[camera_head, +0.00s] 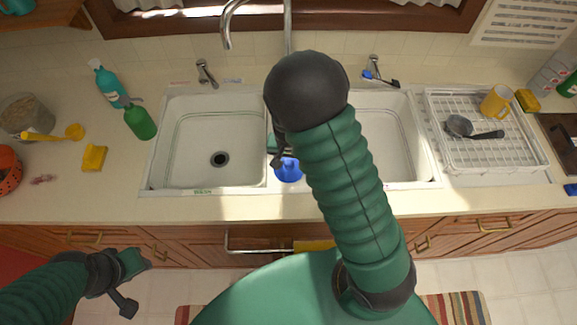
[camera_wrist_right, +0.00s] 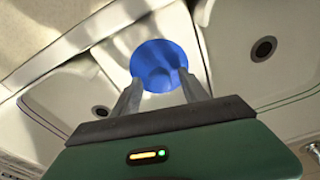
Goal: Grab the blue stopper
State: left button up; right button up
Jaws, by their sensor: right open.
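The blue stopper (camera_head: 288,170) sits at the divider between the two sink basins, partly hidden by my right arm in the head view. The right wrist view shows it as a round blue disc (camera_wrist_right: 155,58) with a raised part near its lower edge. My right gripper (camera_wrist_right: 162,82) is open, and its two fingers point toward the stopper, one on each side of its lower part in the picture. I cannot tell whether they touch it. In the head view this gripper (camera_head: 279,150) is mostly hidden by my dark wrist. My left gripper (camera_head: 139,281) is open and empty, low at the left in front of the cabinets.
The left basin (camera_head: 190,135) is empty. A white dish rack (camera_head: 450,110) with a yellow mug (camera_head: 496,102) and a dark ladle stands at right. A green bottle (camera_head: 140,122), teal bottle (camera_head: 107,84) and yellow sponge (camera_head: 94,157) are at left. A tall faucet (camera_head: 288,28) rises behind.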

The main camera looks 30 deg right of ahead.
jog(key=shift+d, duration=0.25)
jog(key=c, duration=0.4)
jog(key=shift+s+a+r, duration=0.1)
jog(key=shift+a, duration=0.25)
jog(key=c, duration=0.5)
jog(key=shift+a+r, duration=0.1)
jog(key=shift+a, duration=0.35)
grip_shut()
jog(key=shift+d, duration=0.1)
